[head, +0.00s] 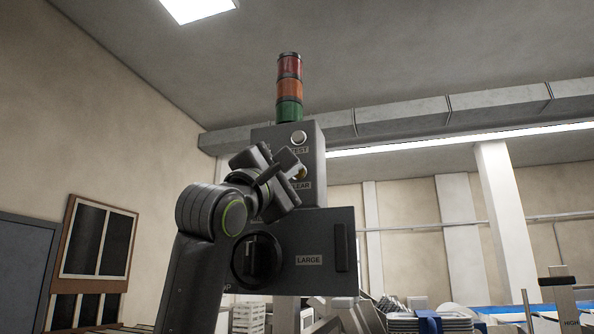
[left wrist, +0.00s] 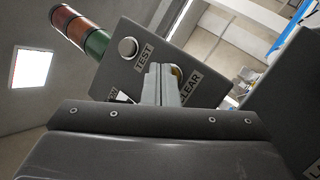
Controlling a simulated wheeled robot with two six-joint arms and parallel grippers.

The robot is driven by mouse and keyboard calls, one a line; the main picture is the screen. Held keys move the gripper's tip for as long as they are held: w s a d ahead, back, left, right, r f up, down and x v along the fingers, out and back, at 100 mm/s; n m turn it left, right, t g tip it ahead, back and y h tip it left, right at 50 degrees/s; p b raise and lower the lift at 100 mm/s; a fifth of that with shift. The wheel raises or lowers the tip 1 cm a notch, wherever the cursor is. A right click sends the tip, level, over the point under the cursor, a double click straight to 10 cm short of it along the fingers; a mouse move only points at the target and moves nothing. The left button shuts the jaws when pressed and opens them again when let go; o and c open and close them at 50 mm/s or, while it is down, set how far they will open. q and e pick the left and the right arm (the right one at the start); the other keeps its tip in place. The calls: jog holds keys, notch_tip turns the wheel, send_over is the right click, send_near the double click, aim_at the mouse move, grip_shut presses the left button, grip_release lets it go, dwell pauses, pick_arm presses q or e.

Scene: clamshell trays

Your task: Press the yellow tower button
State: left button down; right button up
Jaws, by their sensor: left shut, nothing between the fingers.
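The grey control box (head: 318,140) carries a white button (head: 299,138) labelled TEST and, below it, the yellow button (head: 301,173) beside the CLEAR label. My left gripper (head: 286,164) is shut and empty, in front of the box, and hides most of the yellow button in the head view. In the left wrist view, the shut fingers (left wrist: 163,82) point at the box face, and a sliver of the yellow button (left wrist: 177,73) shows just behind them. I cannot tell whether the fingertips touch it. My right gripper is not in view.
A red, orange and green light tower (head: 290,88) stands on top of the box. Below is a larger dark panel (head: 320,235) with a round black knob (head: 257,259) and a LARGE label. White crates (head: 248,317) and stacked trays (head: 430,323) sit lower down.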

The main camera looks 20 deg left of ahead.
pick_arm(q)
jog(key=shift+s+b, duration=0.55)
jog(key=shift+s, duration=0.15)
jog(key=shift+s, duration=0.1)
jog(key=s+b, duration=0.3)
jog(key=s, duration=0.1)
jog(key=shift+s+a, duration=0.15)
jog(key=shift+s, duration=0.25)
dwell(0.5)
jog(key=shift+f, duration=0.1)
